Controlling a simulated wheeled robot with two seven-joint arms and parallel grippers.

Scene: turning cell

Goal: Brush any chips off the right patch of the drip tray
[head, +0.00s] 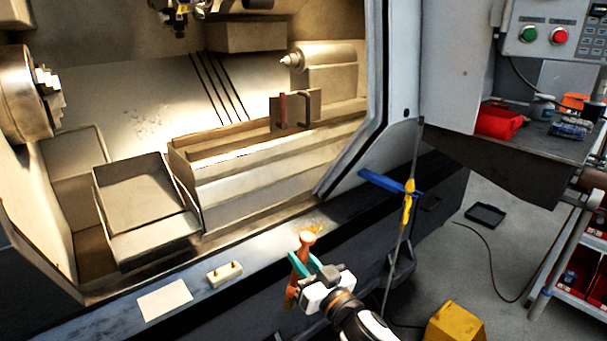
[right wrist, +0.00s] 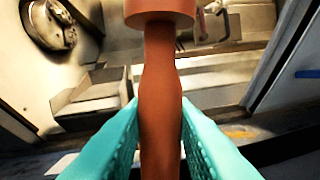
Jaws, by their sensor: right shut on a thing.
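My right gripper (head: 301,270), with teal fingers, is shut on the reddish-brown handle of a tool (head: 305,241), taken to be the brush. The handle runs between the fingers in the right wrist view (right wrist: 158,100), with a wider end at the top. I cannot make out bristles. The tool is over or just in front of the dark ledge (head: 262,258) along the machine's front, which looks like the drip tray. A golden scatter of chips (head: 312,226) lies on its right part, just beyond the tool; contact cannot be told. My left gripper is out of view.
A cream block (head: 224,273) and a pale sheet (head: 165,300) lie on the ledge to the left. The machine door (head: 385,90) rises behind right, with a blue bar (head: 388,182) and a yellow-handled item (head: 407,207) near its foot. A yellow box (head: 455,324) stands on the floor.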

